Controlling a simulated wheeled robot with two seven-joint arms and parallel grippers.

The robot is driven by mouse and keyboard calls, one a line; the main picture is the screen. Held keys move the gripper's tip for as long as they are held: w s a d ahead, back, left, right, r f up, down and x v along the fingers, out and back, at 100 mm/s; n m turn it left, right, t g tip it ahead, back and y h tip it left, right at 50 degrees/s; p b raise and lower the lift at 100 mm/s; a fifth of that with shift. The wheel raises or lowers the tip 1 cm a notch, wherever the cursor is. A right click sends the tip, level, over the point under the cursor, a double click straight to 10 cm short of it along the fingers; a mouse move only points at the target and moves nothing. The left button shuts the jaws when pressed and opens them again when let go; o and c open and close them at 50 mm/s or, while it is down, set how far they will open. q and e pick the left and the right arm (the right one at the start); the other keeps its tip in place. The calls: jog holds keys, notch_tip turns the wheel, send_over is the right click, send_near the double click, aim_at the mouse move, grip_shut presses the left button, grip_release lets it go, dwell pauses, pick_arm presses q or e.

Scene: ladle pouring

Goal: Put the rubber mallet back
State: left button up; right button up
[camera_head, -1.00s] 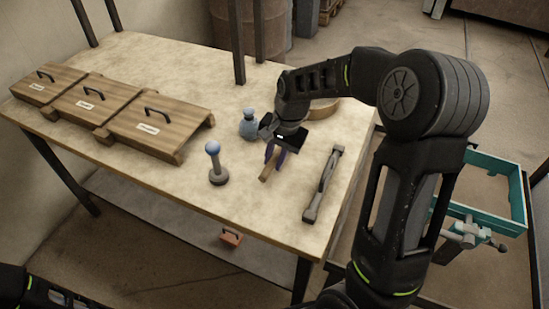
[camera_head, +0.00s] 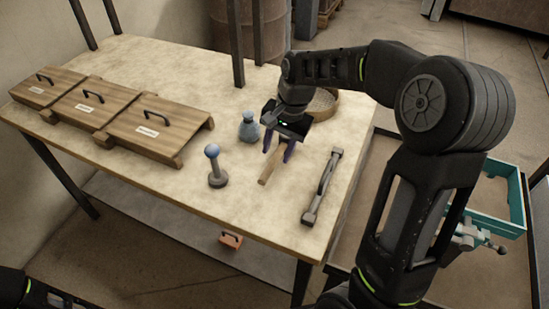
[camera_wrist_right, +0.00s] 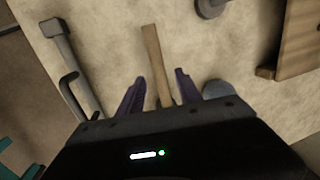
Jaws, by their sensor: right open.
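The rubber mallet's wooden handle (camera_head: 268,174) lies on the table, pointing to the front left in the head view. My right gripper hides its far end, so I cannot see the head. My right gripper (camera_head: 277,153) is open above the handle, one purple finger on each side. In the right wrist view, the handle (camera_wrist_right: 152,52) runs between the spread fingers (camera_wrist_right: 160,76) with gaps on both sides. My left gripper is out of view; only a bit of my left arm shows at the lower left.
A grey metal tool (camera_head: 322,187) lies right of the handle. A round wooden-rimmed item (camera_head: 325,103) sits behind. Three labelled wooden lids (camera_head: 155,131) line the left side. A teal-rimmed tray (camera_head: 520,205) is off the right.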

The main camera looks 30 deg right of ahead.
notch_tip(320, 180, up, 7)
jog(key=shift+s+d, duration=0.45)
jog(key=shift+f, duration=0.15)
